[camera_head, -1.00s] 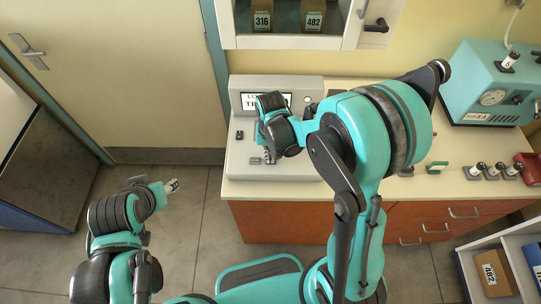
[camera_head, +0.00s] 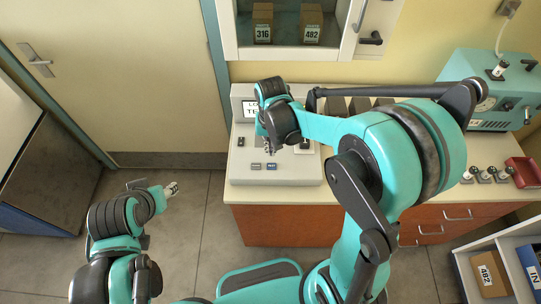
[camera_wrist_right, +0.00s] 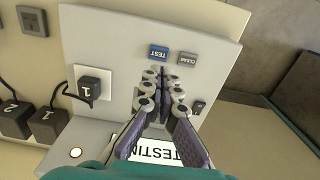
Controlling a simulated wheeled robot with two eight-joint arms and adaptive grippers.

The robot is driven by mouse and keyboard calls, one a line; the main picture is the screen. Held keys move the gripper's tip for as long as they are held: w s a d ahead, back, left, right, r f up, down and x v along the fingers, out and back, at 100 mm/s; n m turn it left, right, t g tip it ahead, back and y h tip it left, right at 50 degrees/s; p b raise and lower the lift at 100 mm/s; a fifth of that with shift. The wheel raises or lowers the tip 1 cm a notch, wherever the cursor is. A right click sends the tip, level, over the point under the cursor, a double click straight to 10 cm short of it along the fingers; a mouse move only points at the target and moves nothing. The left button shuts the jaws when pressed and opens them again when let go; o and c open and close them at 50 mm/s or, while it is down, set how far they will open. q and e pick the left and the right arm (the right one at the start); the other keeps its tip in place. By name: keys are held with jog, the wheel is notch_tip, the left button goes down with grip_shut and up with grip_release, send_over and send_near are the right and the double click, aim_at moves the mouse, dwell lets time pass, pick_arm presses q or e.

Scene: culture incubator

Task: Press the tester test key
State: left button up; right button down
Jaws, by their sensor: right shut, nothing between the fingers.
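The pale grey tester (camera_head: 240,168) stands on the counter, with its lit screen (camera_head: 249,107) partly hidden by my right arm. In the right wrist view the screen (camera_wrist_right: 190,152) shows "TESTIN", its rest covered. The blue test key (camera_head: 271,166) lies at the tester's front, beside the grey clear key (camera_head: 256,166). The wrist view shows the blue key marked TEST (camera_wrist_right: 158,52) and the CLEAR key (camera_wrist_right: 188,58). My right gripper (camera_head: 270,149) is shut and empty over the panel, its tips (camera_wrist_right: 156,74) just short of the test key. My left gripper (camera_head: 172,188) hangs away over the floor.
A teal machine (camera_head: 490,75) and a red bin (camera_head: 522,171) are at the right. Floor left of the counter is clear.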

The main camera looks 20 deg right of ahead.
notch_tip(320, 180, up, 5)
jog(key=shift+w+f+p, duration=0.1)
jog(key=shift+w+p, duration=0.05)
jog(key=shift+p, duration=0.25)
jog(key=shift+d, duration=0.1)
jog(key=s+d+f+n+t+b, duration=0.1)
jog(key=s+d+f+t+b, duration=0.1)
jog(key=s+b, duration=0.3)
jog(key=s+d+f+n+t+b, duration=0.2)
jog(key=s+t+b, duration=0.3)
jog(key=s, duration=0.1)
jog(key=shift+s+b, duration=0.25)
jog(key=shift+b, duration=0.1)
